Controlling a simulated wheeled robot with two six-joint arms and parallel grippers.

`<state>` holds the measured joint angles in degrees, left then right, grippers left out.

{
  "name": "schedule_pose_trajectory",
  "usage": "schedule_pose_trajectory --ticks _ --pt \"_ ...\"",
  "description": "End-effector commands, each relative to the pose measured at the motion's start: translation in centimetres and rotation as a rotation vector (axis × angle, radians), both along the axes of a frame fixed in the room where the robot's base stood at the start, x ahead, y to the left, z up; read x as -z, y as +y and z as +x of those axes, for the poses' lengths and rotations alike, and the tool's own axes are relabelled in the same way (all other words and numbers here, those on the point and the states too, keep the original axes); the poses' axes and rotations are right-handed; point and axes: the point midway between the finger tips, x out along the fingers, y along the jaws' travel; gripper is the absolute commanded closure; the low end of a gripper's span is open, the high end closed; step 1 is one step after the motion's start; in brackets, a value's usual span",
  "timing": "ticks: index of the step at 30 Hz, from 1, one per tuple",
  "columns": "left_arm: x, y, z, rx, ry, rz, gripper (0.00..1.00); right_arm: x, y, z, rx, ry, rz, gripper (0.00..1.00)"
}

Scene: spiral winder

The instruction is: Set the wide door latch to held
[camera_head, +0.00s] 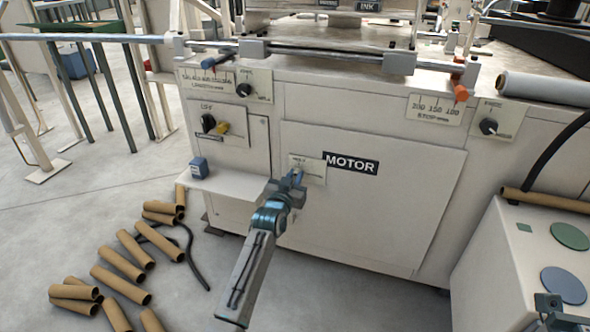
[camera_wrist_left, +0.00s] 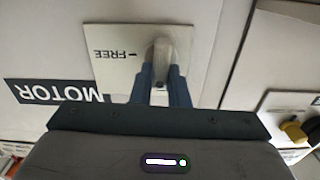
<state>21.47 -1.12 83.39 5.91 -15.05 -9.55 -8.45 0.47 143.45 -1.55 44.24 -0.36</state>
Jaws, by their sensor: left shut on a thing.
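The wide door latch is a small grey handle (camera_wrist_left: 163,52) on a pale label plate (camera_head: 313,169) beside the black MOTOR sign (camera_head: 351,163) on the machine's wide door (camera_head: 380,205). In the left wrist view the plate (camera_wrist_left: 112,62) appears upside down and the word FREE is readable. My left gripper (camera_head: 297,178) reaches the plate from the front; its fingers (camera_wrist_left: 162,85) are shut on the handle, one on each side. The fingers hide part of the handle, and I cannot tell which mark it points at. A dark part at the bottom right corner may be my right gripper (camera_head: 550,305).
A small shelf (camera_head: 235,184) with a blue box (camera_head: 199,167) juts out left of the door. Cardboard tubes (camera_head: 123,258) lie on the floor at left. A pale cabinet (camera_head: 490,260) stands at right. Knobs (camera_head: 209,123) sit on the panel above the shelf.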

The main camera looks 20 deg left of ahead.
Motion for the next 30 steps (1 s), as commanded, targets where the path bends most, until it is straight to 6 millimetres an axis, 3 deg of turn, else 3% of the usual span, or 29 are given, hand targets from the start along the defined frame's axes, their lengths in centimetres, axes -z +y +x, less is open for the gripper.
schedule_pose_trajectory --ticks 3,15,16,18,30 --pt "-0.31 0.06 -0.01 0.0 0.003 -0.045 1.0 -0.94 -0.02 -0.02 -0.007 0.006 -0.008 1.0" --pt "0.01 0.09 0.0 0.0 0.001 -0.066 1.0 -0.79 -0.04 -0.05 -0.011 0.008 -0.012 1.0" --pt "0.01 0.08 0.0 0.0 0.001 -0.066 0.79 -0.79 -0.04 -0.05 -0.011 0.008 -0.012 1.0" --pt "0.0 0.08 0.0 0.0 0.001 -0.066 0.66 -0.79 -0.03 -0.06 -0.011 0.008 -0.012 1.0" --pt "-0.12 0.12 -0.62 0.0 0.001 -0.064 0.64 -1.14 -0.04 -0.07 -0.011 0.007 -0.012 1.0"
